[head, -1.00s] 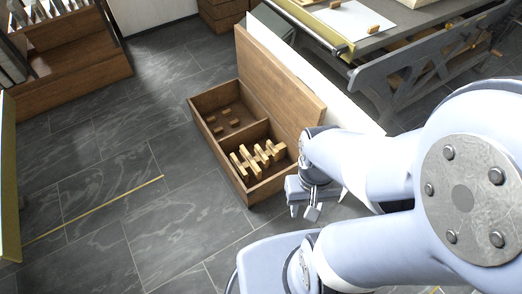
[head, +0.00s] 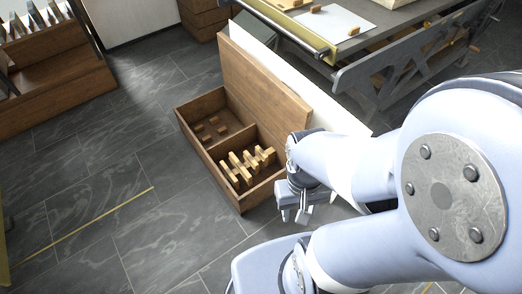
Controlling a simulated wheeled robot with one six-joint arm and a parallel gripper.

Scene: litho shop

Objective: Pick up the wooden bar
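Several light wooden bars (head: 245,166) lie across each other in the near compartment of an open wooden box (head: 240,203) on the floor. Smaller wooden pieces (head: 211,130) lie in its far compartment. I cannot tell which piece is the task's bar. My gripper (head: 294,216) hangs to the right of the box's near end, apart from the bars. Its two fingers point down with a gap between them, and I see nothing held. My arm hides the floor to the right of the box.
The box's lid (head: 262,85) stands raised along its right side. A press table (head: 400,75) with small wooden blocks (head: 315,8) on top stands at the upper right. A wooden rack (head: 60,85) is at upper left. The tiled floor (head: 110,185) left of the box is clear.

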